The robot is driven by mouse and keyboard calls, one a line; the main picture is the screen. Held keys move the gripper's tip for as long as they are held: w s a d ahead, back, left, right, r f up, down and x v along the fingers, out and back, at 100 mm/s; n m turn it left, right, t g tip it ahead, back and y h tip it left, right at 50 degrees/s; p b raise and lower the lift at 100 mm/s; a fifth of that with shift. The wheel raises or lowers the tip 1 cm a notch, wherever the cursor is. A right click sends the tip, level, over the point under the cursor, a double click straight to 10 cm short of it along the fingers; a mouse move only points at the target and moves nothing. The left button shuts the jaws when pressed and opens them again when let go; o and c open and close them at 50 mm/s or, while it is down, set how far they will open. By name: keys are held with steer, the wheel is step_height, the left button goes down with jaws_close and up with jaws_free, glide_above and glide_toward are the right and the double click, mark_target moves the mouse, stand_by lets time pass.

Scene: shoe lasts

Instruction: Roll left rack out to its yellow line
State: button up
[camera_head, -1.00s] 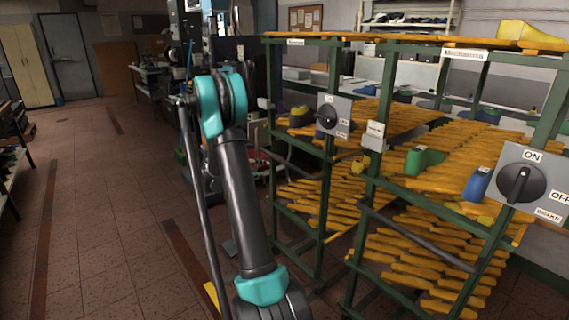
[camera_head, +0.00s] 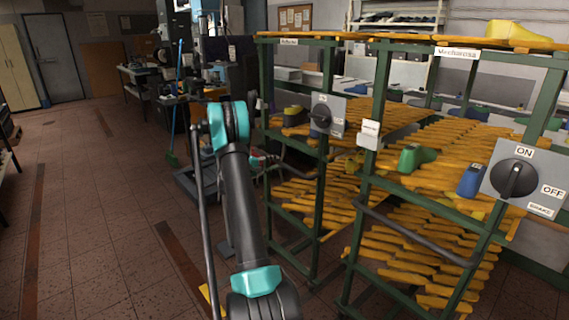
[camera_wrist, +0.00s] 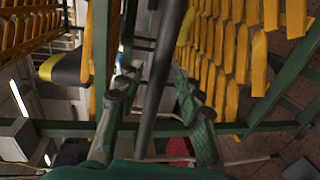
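The left rack (camera_head: 323,188) is a green frame with shelves of orange lasts and a grey switch box (camera_head: 327,114) on its front post. Its dark slanted handle bar (camera_head: 290,163) faces the aisle. In the wrist view the bar (camera_wrist: 160,80) runs between the two fingers of my gripper (camera_wrist: 155,76). The fingers stand apart on either side of it, with gaps showing, so the gripper looks open around the bar. In the head view my arm hides much of this area. A small yellow patch (camera_head: 205,292), possibly the line, shows on the floor beside my arm.
A second rack (camera_head: 350,255) stands close on the right, with its own handle (camera_head: 415,235) and ON/OFF switch box (camera_head: 520,180). Machines and a bench (camera_head: 135,68) stand behind. The tiled floor (camera_head: 90,200) at the left is largely clear.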

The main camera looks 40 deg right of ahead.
steer(key=x, duration=0.7)
steer(key=shift+d, duration=0.3)
steer(key=shift+f, duration=0.1)
jaws_close()
